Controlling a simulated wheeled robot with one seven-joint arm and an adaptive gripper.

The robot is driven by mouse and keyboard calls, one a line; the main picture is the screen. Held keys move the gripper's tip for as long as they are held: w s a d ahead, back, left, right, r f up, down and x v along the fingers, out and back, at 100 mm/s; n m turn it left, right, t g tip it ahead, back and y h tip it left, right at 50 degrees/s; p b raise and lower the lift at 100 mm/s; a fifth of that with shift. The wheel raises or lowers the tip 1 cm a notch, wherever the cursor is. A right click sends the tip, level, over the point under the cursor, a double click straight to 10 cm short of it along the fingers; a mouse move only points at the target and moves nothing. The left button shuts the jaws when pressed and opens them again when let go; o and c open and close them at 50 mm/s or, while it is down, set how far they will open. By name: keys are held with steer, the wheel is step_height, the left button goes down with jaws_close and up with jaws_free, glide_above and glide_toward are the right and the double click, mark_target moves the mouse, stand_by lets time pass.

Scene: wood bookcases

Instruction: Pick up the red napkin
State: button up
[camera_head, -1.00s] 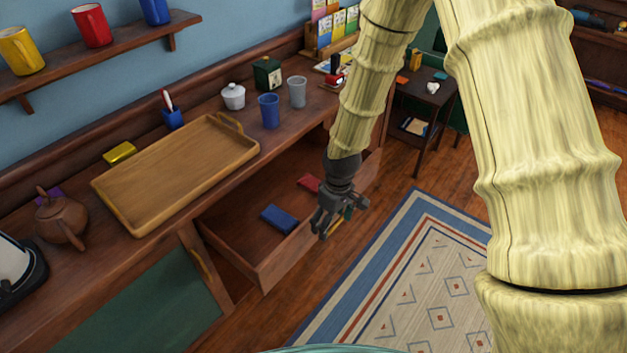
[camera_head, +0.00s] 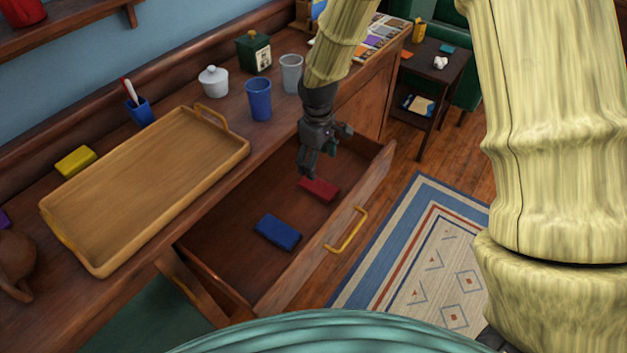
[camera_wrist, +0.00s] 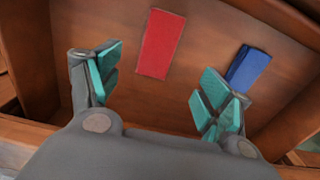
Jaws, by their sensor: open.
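The red napkin (camera_head: 319,188) lies folded on the floor of an open drawer (camera_head: 225,225). In the wrist view the red napkin (camera_wrist: 161,44) shows between and beyond my fingers. My gripper (camera_head: 320,165) is over the drawer, close to the red napkin, with its fingers pointing down. In the wrist view my gripper (camera_wrist: 155,90) is open and empty, its teal finger pads well apart. A blue napkin (camera_head: 278,231) lies in the same drawer, nearer the front left; it also shows in the wrist view (camera_wrist: 248,68), past the right finger.
The drawer front has a yellow handle (camera_head: 347,232). On the counter above are a wooden tray (camera_head: 145,185), a blue cup (camera_head: 259,99), a grey cup (camera_head: 291,73) and a white lidded pot (camera_head: 214,82). A patterned rug (camera_head: 425,275) covers the floor at right.

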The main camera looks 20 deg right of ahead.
mark_target(320, 186)
steer(key=shift+s+f, duration=0.3)
steer(key=shift+f, duration=0.25)
steer(key=shift+s+f, duration=0.3)
steer(key=shift+f, duration=0.25)
steer(key=f, duration=0.1)
steer(key=w+f, duration=0.1)
steer(key=shift+f, duration=0.35)
steer(key=shift+s+f, duration=0.1)
steer(key=shift+s, duration=0.15)
steer(key=shift+w+d+f+p, duration=0.1)
steer(key=shift+d+f+p, duration=0.15)
steer(key=shift+f, duration=1)
steer(key=shift+w+d+f+p, duration=0.1)
steer(key=shift+f+p, duration=0.1)
steer(key=shift+f, duration=1)
steer(key=c, duration=0.9)
